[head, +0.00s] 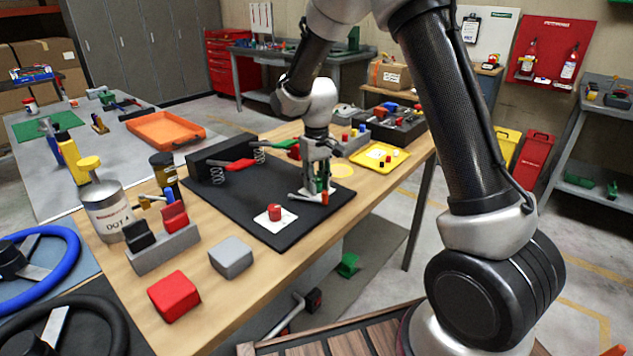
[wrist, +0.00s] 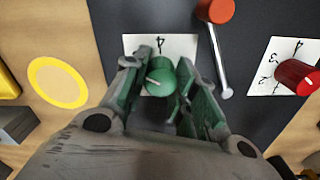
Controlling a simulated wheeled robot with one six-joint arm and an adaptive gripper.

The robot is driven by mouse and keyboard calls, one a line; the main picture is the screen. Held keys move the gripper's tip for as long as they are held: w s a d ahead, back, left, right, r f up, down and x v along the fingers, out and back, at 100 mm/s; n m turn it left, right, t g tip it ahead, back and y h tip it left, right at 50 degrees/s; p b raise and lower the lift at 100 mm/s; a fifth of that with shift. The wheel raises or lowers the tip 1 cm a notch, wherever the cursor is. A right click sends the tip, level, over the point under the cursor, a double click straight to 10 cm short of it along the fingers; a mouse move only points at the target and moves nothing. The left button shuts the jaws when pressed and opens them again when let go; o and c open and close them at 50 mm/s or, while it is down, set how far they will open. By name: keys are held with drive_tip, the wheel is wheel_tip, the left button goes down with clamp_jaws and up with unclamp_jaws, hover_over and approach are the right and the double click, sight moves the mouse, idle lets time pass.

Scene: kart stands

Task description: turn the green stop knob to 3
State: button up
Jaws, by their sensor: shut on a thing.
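The green stop knob (wrist: 160,76) stands on a white plate (wrist: 182,44) in the wrist view. A figure 4 shows on the plate past the knob; its other figures are hidden. A short pale mark shows on the knob's top, but I cannot tell which figure it points to. My gripper (wrist: 163,90) is shut on the knob, with a finger on each side. In the head view my gripper (head: 319,178) points down at the black mat's right part, and its fingers mostly hide the green knob.
A red knob (wrist: 296,76) on its own numbered plate is to the right in the wrist view. A red-ended metal lever (wrist: 217,60) lies close beside my right finger. A yellow tray (head: 358,157) is beyond.

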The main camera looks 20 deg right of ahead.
sight(317, 180)
drive_tip(key=shift+m, duration=0.4)
drive_tip(key=o, duration=1)
drive_tip(key=shift+o, duration=0.2)
drive_tip(key=shift+r, duration=0.1)
wheel_tip(317, 180, up, 12)
